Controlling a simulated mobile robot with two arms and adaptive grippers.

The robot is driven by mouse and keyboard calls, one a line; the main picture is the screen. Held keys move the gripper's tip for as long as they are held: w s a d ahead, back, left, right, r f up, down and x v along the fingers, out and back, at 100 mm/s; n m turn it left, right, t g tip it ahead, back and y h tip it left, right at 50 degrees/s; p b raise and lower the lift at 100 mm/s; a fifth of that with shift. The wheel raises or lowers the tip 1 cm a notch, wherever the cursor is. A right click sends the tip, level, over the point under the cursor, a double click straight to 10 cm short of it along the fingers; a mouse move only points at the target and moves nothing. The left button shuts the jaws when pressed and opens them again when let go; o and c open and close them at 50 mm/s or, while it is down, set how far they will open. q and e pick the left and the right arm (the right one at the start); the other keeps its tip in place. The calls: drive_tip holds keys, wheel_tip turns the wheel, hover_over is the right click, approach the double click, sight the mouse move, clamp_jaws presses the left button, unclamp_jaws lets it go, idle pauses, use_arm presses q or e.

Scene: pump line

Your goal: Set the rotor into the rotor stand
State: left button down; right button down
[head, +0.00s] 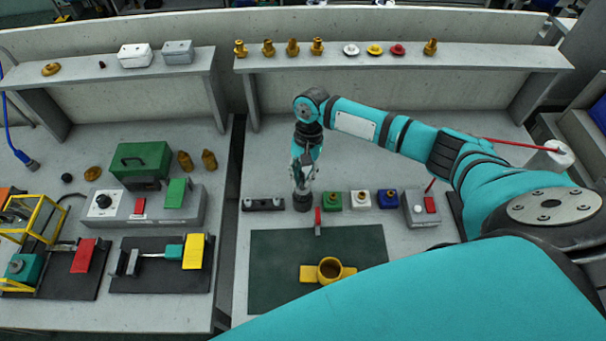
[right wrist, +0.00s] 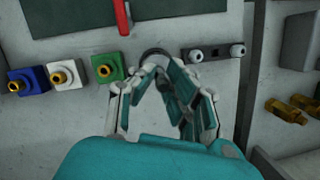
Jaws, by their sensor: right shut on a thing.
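My right gripper (head: 302,180) points down over the back of the work table, its fingers closed. It also shows in the right wrist view (right wrist: 158,72). The thing it grips, seemingly the rotor, is mostly hidden by the fingers. A dark round piece (head: 302,203) shows right under the fingertips; in the right wrist view a grey rounded edge (right wrist: 155,53) shows there. I cannot tell whether this is the rotor, the rotor stand or both, or whether they touch. My left gripper is not in view.
A black bar with two pale knobs (head: 264,204) lies left of the gripper. Green (head: 332,201), white (head: 360,201) and blue (head: 388,200) blocks stand to its right.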

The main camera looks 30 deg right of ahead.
drive_tip(key=shift+f, duration=0.45)
idle(0.3)
drive_tip(key=c, duration=1.3)
unclamp_jaws()
drive_tip(key=shift+o, duration=0.5)
drive_tip(key=shift+o, duration=1.2)
drive_tip(key=shift+r, duration=0.1)
